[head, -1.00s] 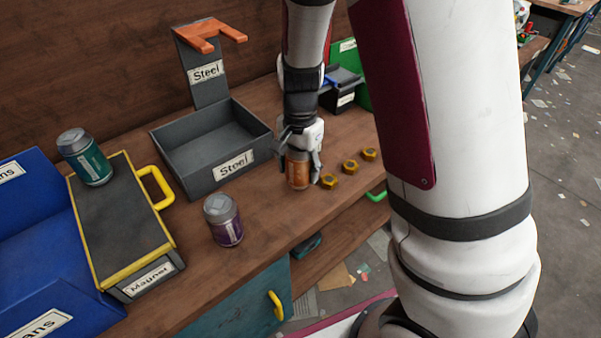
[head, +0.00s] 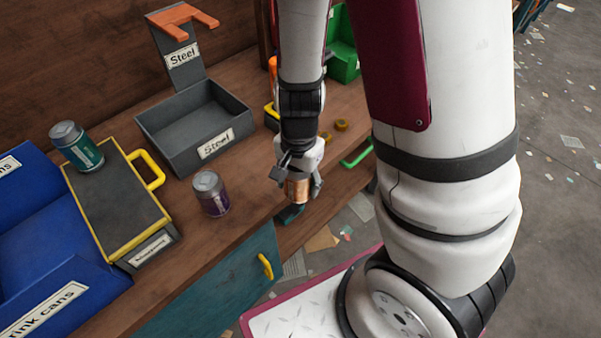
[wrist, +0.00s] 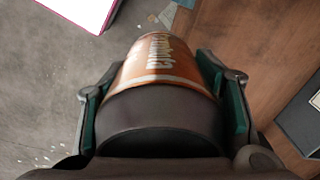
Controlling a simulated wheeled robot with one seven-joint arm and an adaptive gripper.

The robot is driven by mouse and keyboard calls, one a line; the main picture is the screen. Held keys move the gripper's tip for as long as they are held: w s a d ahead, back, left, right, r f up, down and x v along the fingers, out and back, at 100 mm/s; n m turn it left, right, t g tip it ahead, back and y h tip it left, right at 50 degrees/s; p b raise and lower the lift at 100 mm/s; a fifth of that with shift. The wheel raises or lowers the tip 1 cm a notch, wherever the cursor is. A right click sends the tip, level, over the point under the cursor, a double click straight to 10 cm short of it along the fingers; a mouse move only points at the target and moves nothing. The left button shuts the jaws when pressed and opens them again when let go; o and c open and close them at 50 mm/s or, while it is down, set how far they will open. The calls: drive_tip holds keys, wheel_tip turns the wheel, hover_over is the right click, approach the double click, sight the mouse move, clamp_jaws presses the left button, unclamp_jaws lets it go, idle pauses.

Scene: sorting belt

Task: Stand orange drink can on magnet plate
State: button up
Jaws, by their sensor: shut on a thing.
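My gripper (head: 297,184) is shut on the orange drink can (head: 298,191) and holds it over the front edge of the bench. In the wrist view the orange can (wrist: 160,62) sits between the two green-padded fingers, its printed label showing. The magnet plate (head: 118,198) is a dark slab with a yellow rim and yellow handle, at the left of the bench. A green can (head: 78,148) stands on its back left corner. A purple can (head: 210,194) stands on the bench between the plate and my gripper.
A grey Steel bin (head: 195,125) stands behind the purple can. Blue drink cans bins (head: 45,245) are left of the plate. Brass nuts (head: 341,125) lie beyond my gripper. The front part of the plate is bare. A teal drawer (head: 215,290) is below the bench.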

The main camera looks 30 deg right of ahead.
drive_tip(key=shift+s+p, duration=0.85)
drive_tip(key=shift+p, duration=0.55)
